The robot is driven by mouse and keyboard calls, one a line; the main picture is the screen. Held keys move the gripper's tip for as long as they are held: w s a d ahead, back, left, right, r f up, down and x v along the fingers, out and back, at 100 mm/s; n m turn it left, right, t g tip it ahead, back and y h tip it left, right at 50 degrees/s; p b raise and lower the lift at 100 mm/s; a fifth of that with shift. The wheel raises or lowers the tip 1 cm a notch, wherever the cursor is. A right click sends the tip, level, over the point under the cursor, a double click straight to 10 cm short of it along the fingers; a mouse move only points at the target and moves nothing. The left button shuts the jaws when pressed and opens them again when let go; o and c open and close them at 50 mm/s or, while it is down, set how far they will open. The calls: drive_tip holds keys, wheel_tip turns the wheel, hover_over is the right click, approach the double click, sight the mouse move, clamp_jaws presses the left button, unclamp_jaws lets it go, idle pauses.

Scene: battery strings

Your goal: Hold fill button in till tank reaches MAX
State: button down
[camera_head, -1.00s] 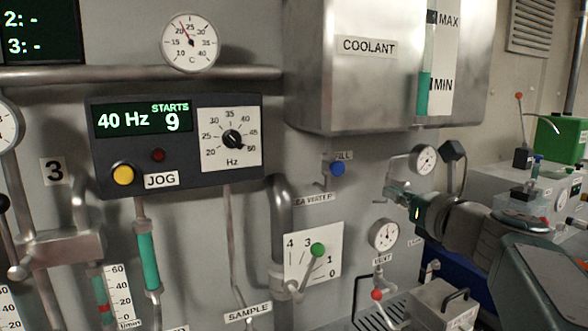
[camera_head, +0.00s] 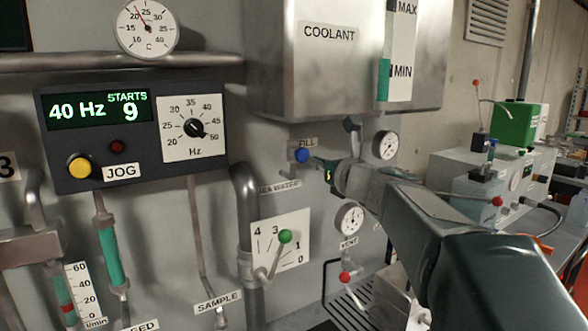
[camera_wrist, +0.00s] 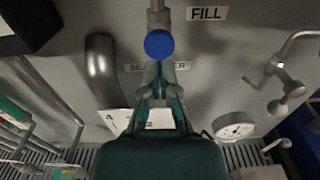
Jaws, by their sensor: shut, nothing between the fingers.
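The blue fill button (camera_head: 302,156) sits on the wall under the FILL label (camera_head: 307,143). It also shows in the wrist view (camera_wrist: 159,43), just ahead of my fingertips. My gripper (camera_head: 318,162) is shut and empty, its tips close to the right side of the button; in the wrist view my gripper (camera_wrist: 160,68) is just below it. I cannot tell whether the tips touch the button. The steel coolant tank (camera_head: 340,75) is above. Its level tube (camera_head: 384,80) shows green liquid up to slightly above MIN, well below MAX.
A green-knobbed lever (camera_head: 285,237) and its numbered plate are below the button. Gauges (camera_head: 386,145) and (camera_head: 350,218) and a red-knobbed vent valve (camera_head: 345,277) lie near my arm. The JOG panel (camera_head: 135,130) is at left.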

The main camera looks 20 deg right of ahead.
sight(302, 155)
drive_tip(key=shift+w+a, duration=0.15)
drive_tip(key=shift+w, duration=0.55)
drive_tip(key=shift+w+a, duration=0.15)
drive_tip(key=shift+w, duration=0.5)
